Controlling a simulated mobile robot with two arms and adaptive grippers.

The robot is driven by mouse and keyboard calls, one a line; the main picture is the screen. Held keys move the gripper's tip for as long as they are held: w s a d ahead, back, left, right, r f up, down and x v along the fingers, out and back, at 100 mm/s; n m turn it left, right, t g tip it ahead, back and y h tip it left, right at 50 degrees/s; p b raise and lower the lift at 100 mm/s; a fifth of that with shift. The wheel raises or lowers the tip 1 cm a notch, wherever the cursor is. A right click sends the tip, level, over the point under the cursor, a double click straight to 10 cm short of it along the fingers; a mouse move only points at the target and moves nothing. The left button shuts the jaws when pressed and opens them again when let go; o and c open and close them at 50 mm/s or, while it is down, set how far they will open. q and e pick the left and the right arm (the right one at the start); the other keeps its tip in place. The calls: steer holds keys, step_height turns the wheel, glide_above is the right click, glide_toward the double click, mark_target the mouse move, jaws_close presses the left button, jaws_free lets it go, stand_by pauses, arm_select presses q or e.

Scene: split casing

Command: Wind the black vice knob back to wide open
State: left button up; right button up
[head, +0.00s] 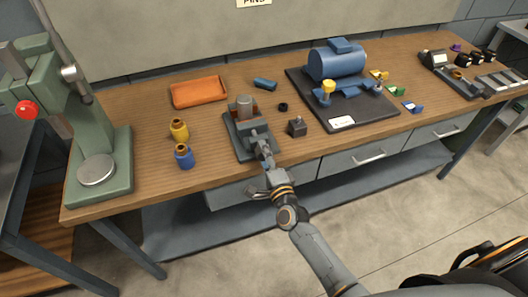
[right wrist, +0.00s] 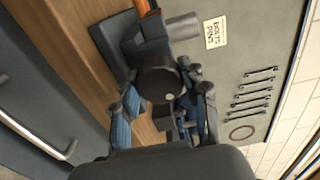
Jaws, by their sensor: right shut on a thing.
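The grey vice (head: 238,147) stands near the front edge of the wooden bench. A grey cylinder (head: 244,106) stands upright at its jaws; whether the jaws touch it I cannot tell. The cylinder also shows in the right wrist view (right wrist: 183,27). My right gripper (head: 264,152) reaches in from the front at the vice's near end. In the right wrist view the round black knob (right wrist: 158,84) sits between its two fingers, and the gripper is shut on it. In the head view the gripper hides the knob. My left gripper is not in view.
A small dark block (head: 297,128) stands just right of the vice. An orange tray (head: 198,92) lies behind. A green press (head: 101,165) is far left; a blue motor casing (head: 337,63) on a dark mat is right.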

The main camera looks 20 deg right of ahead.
steer(key=n+p, duration=0.1)
steer(key=n, duration=0.5)
steer(key=shift+p, duration=0.35)
steer(key=n+p, duration=0.1)
steer(key=n, duration=0.4)
steer(key=shift+n, duration=0.4)
steer(key=o, duration=1.1)
steer(key=shift+o, duration=0.2)
steer(key=shift+s, duration=0.1)
